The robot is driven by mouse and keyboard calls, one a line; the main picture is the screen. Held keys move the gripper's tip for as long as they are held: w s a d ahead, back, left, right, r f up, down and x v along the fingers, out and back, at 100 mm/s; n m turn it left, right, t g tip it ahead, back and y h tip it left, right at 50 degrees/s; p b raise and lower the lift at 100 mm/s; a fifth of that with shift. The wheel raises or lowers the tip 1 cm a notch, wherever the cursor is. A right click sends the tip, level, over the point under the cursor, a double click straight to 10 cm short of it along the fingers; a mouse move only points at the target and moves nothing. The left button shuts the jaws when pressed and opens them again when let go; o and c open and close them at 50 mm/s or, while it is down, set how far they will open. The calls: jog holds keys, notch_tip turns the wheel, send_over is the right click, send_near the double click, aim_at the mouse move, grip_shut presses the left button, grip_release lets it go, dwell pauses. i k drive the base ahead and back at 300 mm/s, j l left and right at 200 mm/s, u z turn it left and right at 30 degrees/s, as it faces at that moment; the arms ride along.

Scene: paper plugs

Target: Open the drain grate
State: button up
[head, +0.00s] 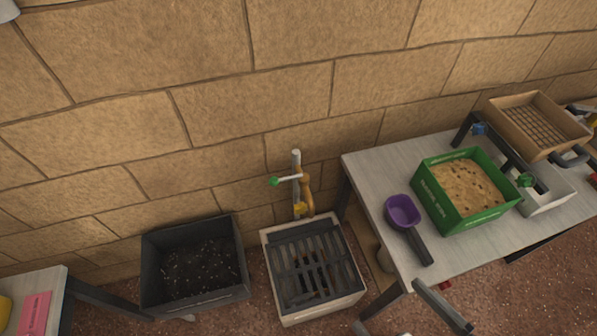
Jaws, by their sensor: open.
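The drain grate (313,262) is a dark slatted grid on a pale square basin (318,316) on the ground by the wall. It lies flat across the basin's top, and dark gaps with brownish matter show between its bars. A tap (297,180) with a green end and an orange-brown part stands behind the basin. My gripper (387,302) shows only partly at the bottom edge, right of the basin, its fingers apart and empty. It looks clear of the grate; most of it is out of view.
A dark bin of soil (195,272) stands left of the basin. The table (365,172) at right holds a purple scoop (402,212), a green crate (476,218) and a brown sieve box (573,147). Another table (45,278) with a pink item is at bottom left.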

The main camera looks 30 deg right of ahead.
aim_at(312, 266)
jog(key=k+l, duration=0.2)
jog(key=k, duration=0.2)
jog(key=k+l, duration=0.15)
jog(key=k, duration=0.3)
